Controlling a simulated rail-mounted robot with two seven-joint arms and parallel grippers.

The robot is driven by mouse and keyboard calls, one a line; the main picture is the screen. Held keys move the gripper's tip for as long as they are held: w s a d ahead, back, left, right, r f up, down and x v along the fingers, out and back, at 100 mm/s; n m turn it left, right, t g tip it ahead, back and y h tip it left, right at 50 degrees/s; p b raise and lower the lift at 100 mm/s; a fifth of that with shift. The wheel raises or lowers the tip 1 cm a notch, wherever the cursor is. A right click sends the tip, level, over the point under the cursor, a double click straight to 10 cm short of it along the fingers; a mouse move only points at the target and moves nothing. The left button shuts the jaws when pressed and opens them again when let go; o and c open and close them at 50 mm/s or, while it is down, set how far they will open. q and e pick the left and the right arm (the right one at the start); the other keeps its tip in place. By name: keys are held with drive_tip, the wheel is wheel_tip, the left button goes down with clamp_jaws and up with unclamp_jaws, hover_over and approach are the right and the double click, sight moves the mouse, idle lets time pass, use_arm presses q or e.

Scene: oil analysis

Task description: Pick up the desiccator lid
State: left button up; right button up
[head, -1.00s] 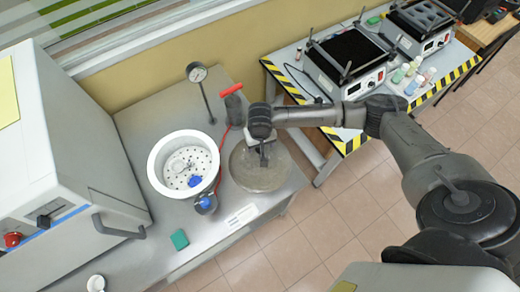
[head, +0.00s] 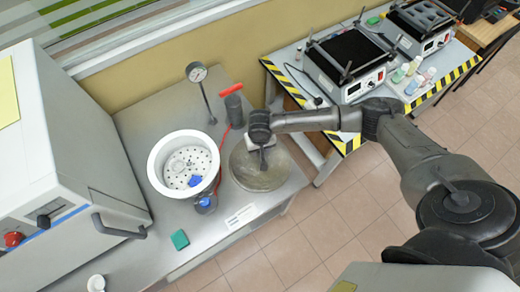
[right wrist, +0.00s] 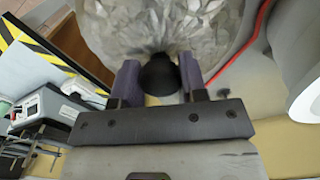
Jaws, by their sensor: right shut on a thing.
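The desiccator lid is a round, translucent grey disc (head: 246,176) at the right end of the grey bench. In the right wrist view the lid (right wrist: 115,30) fills the top of the picture, with a black knob (right wrist: 160,75) at its edge. My right gripper (right wrist: 160,80) is shut on this knob, one finger on each side. In the head view the same gripper (head: 264,150) covers part of the lid. I cannot tell whether the lid touches the bench. The white desiccator bowl (head: 155,170) with its perforated plate stands open to the left. My left gripper is not in view.
A pressure gauge (head: 197,72) on a stem and a red-handled dark cylinder (head: 234,108) stand behind the bowl and lid. A red hose runs between bowl and lid. A large grey oven (head: 70,150) is at left. A small green block (head: 180,240) lies in front.

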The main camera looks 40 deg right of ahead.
clamp_jaws()
drive_tip(key=shift+r, duration=0.15)
idle(0.4)
